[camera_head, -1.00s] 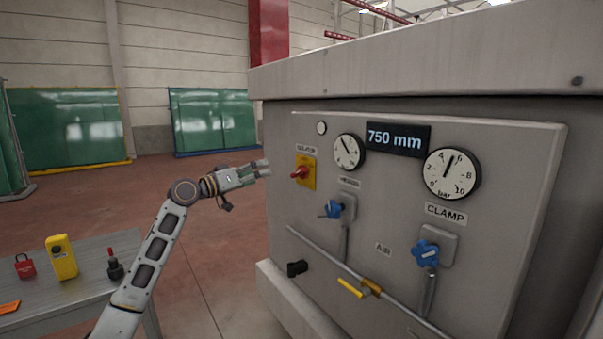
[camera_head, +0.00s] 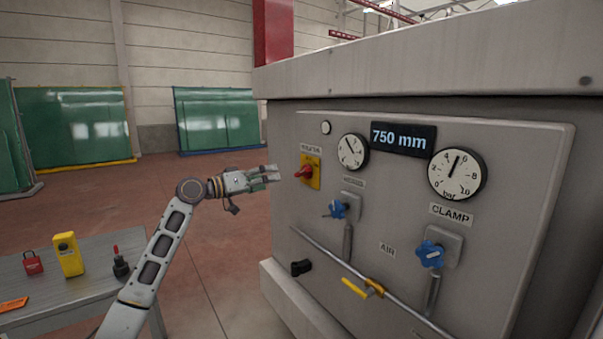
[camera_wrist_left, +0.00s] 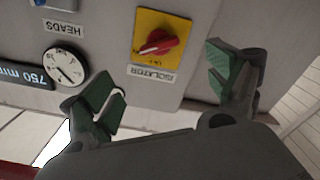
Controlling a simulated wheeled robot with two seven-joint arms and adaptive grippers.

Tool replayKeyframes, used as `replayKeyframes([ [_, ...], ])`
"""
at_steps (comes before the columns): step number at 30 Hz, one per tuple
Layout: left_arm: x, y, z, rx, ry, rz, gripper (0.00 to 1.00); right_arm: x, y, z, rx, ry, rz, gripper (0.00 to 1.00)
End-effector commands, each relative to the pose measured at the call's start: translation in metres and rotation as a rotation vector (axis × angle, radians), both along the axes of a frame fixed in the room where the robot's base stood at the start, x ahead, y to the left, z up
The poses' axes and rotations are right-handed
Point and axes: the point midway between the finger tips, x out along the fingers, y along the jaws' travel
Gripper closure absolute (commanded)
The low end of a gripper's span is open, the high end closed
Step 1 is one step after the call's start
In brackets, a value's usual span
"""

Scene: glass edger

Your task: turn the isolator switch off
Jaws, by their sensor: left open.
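The isolator switch has a red handle (camera_head: 304,171) on a yellow plate (camera_head: 312,181) at the left side of the machine's grey panel. In the left wrist view the red handle (camera_wrist_left: 158,43) sits slanted on its yellow plate (camera_wrist_left: 171,25), upside down, between and beyond the fingers. My left gripper (camera_head: 275,174) is open and empty, just left of the switch and level with it. In the wrist view its green-padded fingers (camera_wrist_left: 162,84) are spread wide, apart from the handle. My right gripper is not in view.
The panel also carries dial gauges (camera_head: 456,174), a 750 mm display (camera_head: 403,139), blue knobs (camera_head: 430,254) and a pipe with a yellow lever (camera_head: 355,288). A bench (camera_head: 90,281) at lower left holds a red padlock (camera_head: 33,263) and a yellow box (camera_head: 68,255). Open floor lies between.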

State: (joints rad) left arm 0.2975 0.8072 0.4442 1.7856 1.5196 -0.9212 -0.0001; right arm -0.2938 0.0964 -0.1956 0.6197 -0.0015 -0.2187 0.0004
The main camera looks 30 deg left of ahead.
Motion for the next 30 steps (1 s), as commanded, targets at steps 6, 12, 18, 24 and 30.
replayKeyframes([
  [6,0.014,-0.005,0.002,-0.001,0.0,0.001,0.11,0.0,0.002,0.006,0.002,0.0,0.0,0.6],
  [12,0.032,-0.013,0.002,-0.002,0.0,0.0,0.11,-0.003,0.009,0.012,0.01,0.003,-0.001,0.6],
  [18,0.05,-0.021,0.002,-0.001,0.0,0.001,0.11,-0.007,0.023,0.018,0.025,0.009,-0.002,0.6],
  [24,0.068,-0.028,0.002,-0.001,-0.001,0.0,0.11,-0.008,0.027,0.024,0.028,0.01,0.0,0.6],
  [30,0.086,-0.035,0.002,-0.003,-0.001,0.001,0.11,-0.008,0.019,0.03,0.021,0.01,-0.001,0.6],
])
